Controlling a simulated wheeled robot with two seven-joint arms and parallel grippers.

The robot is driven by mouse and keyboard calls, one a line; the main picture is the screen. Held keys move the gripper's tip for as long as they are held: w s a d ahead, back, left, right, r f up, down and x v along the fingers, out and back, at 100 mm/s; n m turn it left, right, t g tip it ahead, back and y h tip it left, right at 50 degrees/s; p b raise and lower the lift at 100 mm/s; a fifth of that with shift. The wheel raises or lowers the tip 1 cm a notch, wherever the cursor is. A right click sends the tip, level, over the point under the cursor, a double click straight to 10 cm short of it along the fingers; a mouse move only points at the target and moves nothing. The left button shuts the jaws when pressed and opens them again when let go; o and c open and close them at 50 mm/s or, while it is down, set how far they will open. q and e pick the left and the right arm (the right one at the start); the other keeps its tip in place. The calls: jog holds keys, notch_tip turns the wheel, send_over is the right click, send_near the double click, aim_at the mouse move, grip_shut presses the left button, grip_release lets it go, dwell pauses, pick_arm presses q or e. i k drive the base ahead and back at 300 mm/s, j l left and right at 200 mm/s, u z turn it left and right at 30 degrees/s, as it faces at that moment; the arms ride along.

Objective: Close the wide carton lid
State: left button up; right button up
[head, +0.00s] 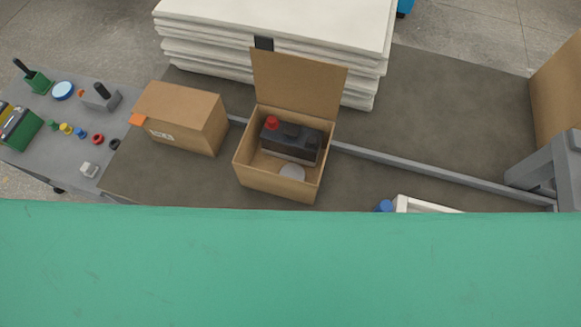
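An open cardboard carton (264,183) stands in the middle of the dark table. Its lid (298,82) is upright at the back edge, leaning slightly away. Inside the carton is a dark battery (292,140) with a red cap (272,123) at its left end. Neither of my grippers is in the head view.
A closed carton (180,117) with an orange tab stands to the left. White slabs (280,25) are stacked behind the lid. A metal rail (440,173) runs rightward. A green surface (290,265) fills the foreground. A grey side table (60,130) holds small parts.

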aim_at(304, 85)
jog(key=k+j+z, duration=0.2)
jog(key=k, duration=0.45)
jog(key=k+j+z, duration=0.25)
jog(key=k, duration=0.4)
jog(key=l, duration=0.1)
